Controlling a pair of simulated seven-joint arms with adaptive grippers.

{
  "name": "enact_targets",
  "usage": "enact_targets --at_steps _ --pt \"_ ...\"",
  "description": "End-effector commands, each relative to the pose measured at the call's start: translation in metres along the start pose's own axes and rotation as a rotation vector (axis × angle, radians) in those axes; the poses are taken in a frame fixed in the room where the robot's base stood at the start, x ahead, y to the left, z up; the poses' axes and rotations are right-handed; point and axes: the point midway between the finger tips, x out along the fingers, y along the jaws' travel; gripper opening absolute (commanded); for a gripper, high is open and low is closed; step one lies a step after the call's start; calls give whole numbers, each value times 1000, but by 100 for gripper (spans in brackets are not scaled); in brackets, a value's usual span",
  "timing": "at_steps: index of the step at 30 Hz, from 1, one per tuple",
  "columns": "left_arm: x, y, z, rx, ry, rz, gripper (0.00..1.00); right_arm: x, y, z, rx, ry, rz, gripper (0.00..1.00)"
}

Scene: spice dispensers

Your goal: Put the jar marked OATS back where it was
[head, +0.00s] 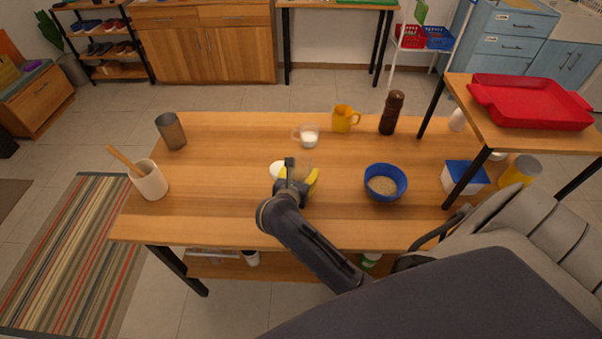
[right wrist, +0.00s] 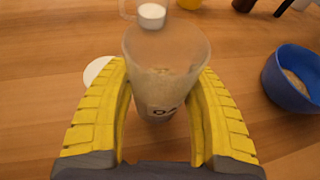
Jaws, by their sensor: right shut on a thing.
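The jar marked OATS (right wrist: 165,75) is a clear container with pale contents; part of its dark lettering shows in the right wrist view. My right gripper (right wrist: 162,110) has its yellow fingers on both sides of the jar and is shut on it. In the head view the right gripper (head: 298,180) is over the middle of the table, and the jar (head: 302,166) is mostly hidden behind it. I cannot tell whether the jar touches the table. My left gripper is not in view.
A white round thing (head: 277,169) lies just left of the jar. A glass cup with white contents (head: 309,137), a yellow mug (head: 343,119) and a brown grinder (head: 391,113) stand behind. A blue bowl (head: 385,183) is to the right. The table's left middle is clear.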

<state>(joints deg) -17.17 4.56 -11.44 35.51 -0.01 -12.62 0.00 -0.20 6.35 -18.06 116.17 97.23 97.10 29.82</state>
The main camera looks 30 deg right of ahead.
Motion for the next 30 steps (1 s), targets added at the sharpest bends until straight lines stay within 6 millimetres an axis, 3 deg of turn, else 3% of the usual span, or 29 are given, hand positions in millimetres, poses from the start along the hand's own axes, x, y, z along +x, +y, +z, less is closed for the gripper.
enact_targets --at_steps 10,11,16,26,30 --pt "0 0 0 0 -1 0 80 1 0 -2 -1 -1 0 17" --pt "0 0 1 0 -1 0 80 1 0 -3 -1 1 0 58" --pt "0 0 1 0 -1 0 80 1 0 -3 0 0 0 78" --pt "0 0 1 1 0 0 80 0 0 0 1 0 1 80" --pt "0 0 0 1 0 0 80 -13 1 -1 2 3 2 80"
